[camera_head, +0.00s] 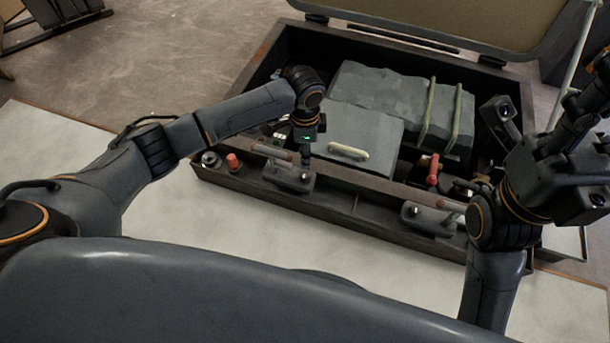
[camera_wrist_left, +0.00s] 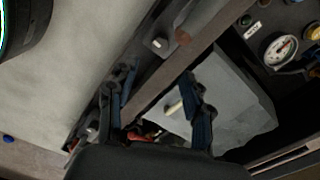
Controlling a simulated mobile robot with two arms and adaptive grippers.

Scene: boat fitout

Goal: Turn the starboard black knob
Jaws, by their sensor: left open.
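In the head view a dark knob (camera_head: 210,160) stands at the left end of the open box, beside a red knob (camera_head: 233,162). I cannot tell whether this is the starboard black knob. My left gripper (camera_head: 305,158) points down over the box's front edge, by the left grey latch block (camera_head: 290,181). In the left wrist view my left gripper (camera_wrist_left: 160,103) has its two fingers apart, with nothing held between them. My right gripper (camera_head: 585,100) is at the right edge, raised and partly cut off; its jaw state is unclear.
The dark box (camera_head: 355,200) holds grey blocks (camera_head: 355,135), one with a pale handle. A second latch block (camera_head: 430,217) and a red handle (camera_head: 433,170) are at the right. The lid (camera_head: 440,20) is open behind. The left wrist view shows a round gauge (camera_wrist_left: 280,49).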

